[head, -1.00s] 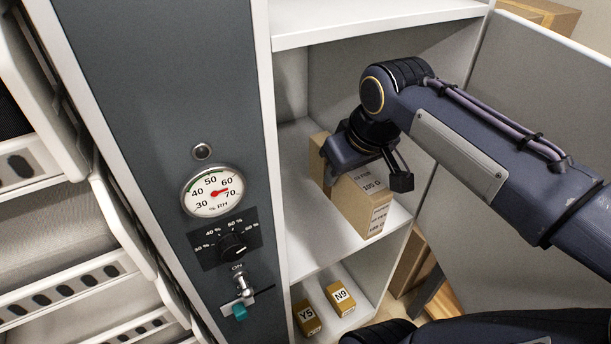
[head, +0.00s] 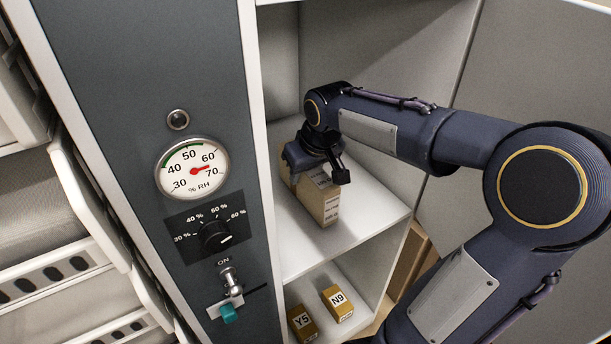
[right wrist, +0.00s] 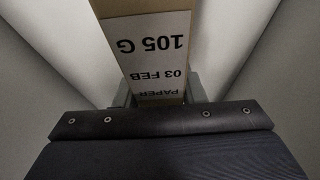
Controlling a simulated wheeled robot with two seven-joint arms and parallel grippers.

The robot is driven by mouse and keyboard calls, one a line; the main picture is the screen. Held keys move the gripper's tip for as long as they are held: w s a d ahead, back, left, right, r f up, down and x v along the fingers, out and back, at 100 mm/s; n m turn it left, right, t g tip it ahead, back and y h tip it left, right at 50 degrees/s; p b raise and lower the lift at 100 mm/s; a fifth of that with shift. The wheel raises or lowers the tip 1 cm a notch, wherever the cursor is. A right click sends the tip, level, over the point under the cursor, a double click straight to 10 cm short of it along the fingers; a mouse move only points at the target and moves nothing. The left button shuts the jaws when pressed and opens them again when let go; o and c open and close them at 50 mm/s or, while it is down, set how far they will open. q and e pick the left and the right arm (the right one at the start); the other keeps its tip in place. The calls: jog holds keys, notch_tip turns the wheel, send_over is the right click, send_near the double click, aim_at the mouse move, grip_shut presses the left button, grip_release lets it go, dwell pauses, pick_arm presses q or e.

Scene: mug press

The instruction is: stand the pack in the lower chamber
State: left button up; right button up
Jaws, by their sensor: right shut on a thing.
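The pack (head: 327,207) is a brown cardboard box with a white printed label. My right gripper (head: 314,172) is shut on the pack from above. In the right wrist view the label (right wrist: 150,45) reads 105 G, 03 FEB, PAPER, upside down, with the pack between the fingers. Below that shelf is a lower compartment (head: 350,272) with two small boxes in it. My left gripper is not in view.
The small boxes marked Y5 (head: 302,322) and N9 (head: 337,302) stand in the bottom compartment. A grey panel with a humidity gauge (head: 192,169), a knob (head: 214,236) and a switch (head: 230,288) flanks the opening. Shelf room is free right of the pack.

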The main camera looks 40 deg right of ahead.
jog(key=shift+f, duration=0.2)
jog(key=o, duration=1.2)
jog(key=shift+r, duration=0.25)
jog(key=p+v, duration=0.4)
jog(key=v, duration=0.7)
jog(key=shift+s+r, duration=0.25)
jog(key=shift+r, duration=0.1)
